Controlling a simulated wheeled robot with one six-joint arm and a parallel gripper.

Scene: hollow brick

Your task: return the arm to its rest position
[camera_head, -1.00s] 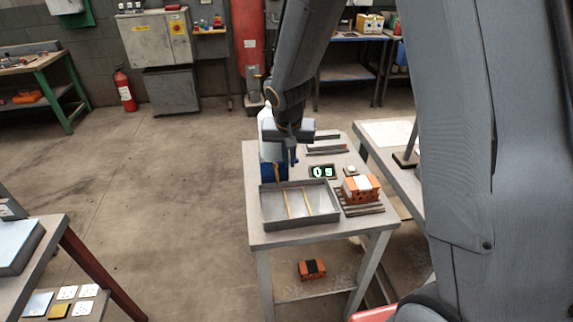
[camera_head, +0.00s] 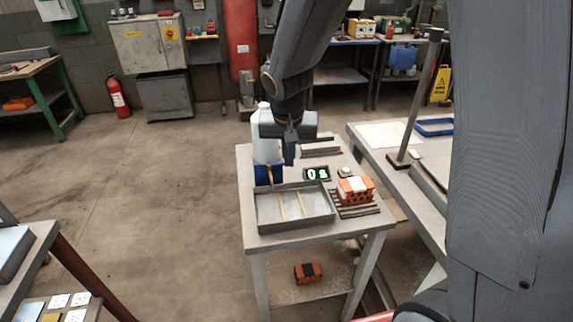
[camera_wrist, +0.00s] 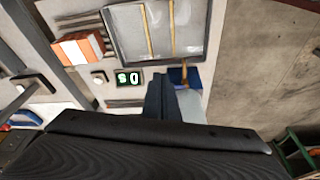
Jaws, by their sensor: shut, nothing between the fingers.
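My gripper (camera_head: 289,158) hangs from my arm above the back left part of the small grey table (camera_head: 262,240), pointing down. Its fingers are together with nothing between them. In the wrist view my gripper (camera_wrist: 160,92) shows as dark fingers above the table, near a blue object and the lit display. A white jug (camera_head: 264,150) stands behind and left of it, partly hidden by the wrist. I cannot tell the exact gap between the gripper and the jug.
The table holds a grey tray (camera_head: 262,224), a lit display (camera_head: 317,174), and an orange brick with a white band (camera_head: 354,190) on dark slats. Another brick (camera_head: 308,272) lies on the lower shelf. A bench with a post (camera_head: 418,100) stands right.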

